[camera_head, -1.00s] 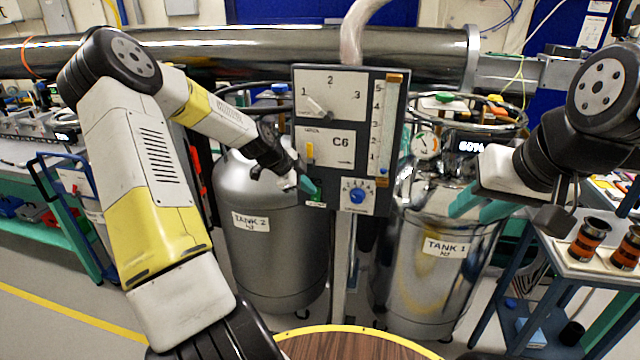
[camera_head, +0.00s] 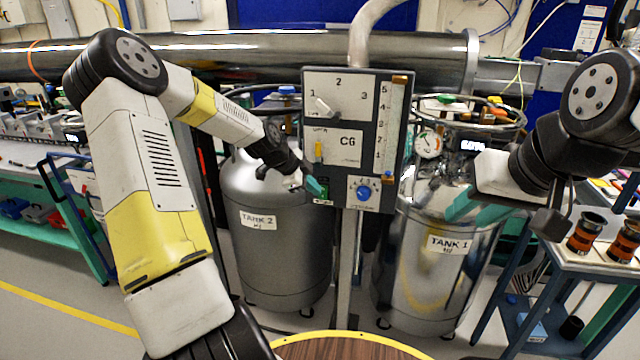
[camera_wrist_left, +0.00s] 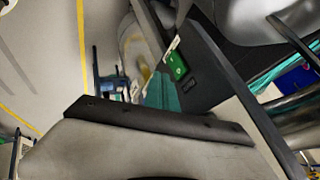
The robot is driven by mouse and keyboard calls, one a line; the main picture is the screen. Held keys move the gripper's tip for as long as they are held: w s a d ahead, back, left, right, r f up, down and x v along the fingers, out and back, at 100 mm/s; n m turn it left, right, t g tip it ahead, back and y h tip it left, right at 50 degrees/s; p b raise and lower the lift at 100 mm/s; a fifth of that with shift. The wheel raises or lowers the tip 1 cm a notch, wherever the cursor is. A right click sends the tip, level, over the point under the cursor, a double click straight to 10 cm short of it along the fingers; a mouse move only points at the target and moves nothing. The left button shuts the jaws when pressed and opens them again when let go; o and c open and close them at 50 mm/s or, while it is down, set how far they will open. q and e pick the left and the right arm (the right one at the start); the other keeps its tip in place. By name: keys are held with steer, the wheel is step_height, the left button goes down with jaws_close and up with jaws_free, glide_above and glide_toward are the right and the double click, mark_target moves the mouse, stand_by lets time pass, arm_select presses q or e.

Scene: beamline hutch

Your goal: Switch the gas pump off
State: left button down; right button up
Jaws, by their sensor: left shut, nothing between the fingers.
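The grey control panel (camera_head: 355,88) stands on a post between the two tanks. A small green switch plate (camera_head: 324,192) is at its lower left corner, partly hidden by my left fingertips. In the left wrist view the green plate (camera_wrist_left: 176,66) shows with a small dark rectangle (camera_wrist_left: 189,84) beside it. My left gripper (camera_head: 316,187) is shut and empty, its teal tips right at the switch plate. I cannot tell if they touch it. The tips also show in the left wrist view (camera_wrist_left: 161,92). My right gripper (camera_head: 474,206) is open and empty in front of Tank 1.
The panel also carries a white lever (camera_head: 323,107), a yellow lever (camera_head: 319,151) and a blue knob (camera_head: 363,193). Tank 2 (camera_head: 275,260) stands behind my left gripper, and Tank 1 (camera_head: 437,285) is at right. A blue cart (camera_head: 560,262) stands further right.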

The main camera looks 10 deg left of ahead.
arm_select(q)
steer(key=w+r+v, duration=0.1)
steer(key=v, duration=0.9)
steer(key=shift+w, duration=0.4)
steer(key=s+d+r+n+y, duration=0.1)
steer(key=s+n, duration=0.4)
steer(key=s, duration=0.5)
steer(key=s+d+r+n+y, duration=0.1)
steer(key=s+d+r+n, duration=0.3)
steer(key=s, duration=0.7)
steer(key=s+d+r+n+y, duration=0.1)
steer(key=s+d+r+n, duration=0.1)
steer(key=s+r+n, duration=0.4)
steer(key=s+n, duration=0.1)
steer(key=s, duration=0.4)
steer(key=shift+d+r, duration=0.15)
steer(key=shift+d, duration=0.05)
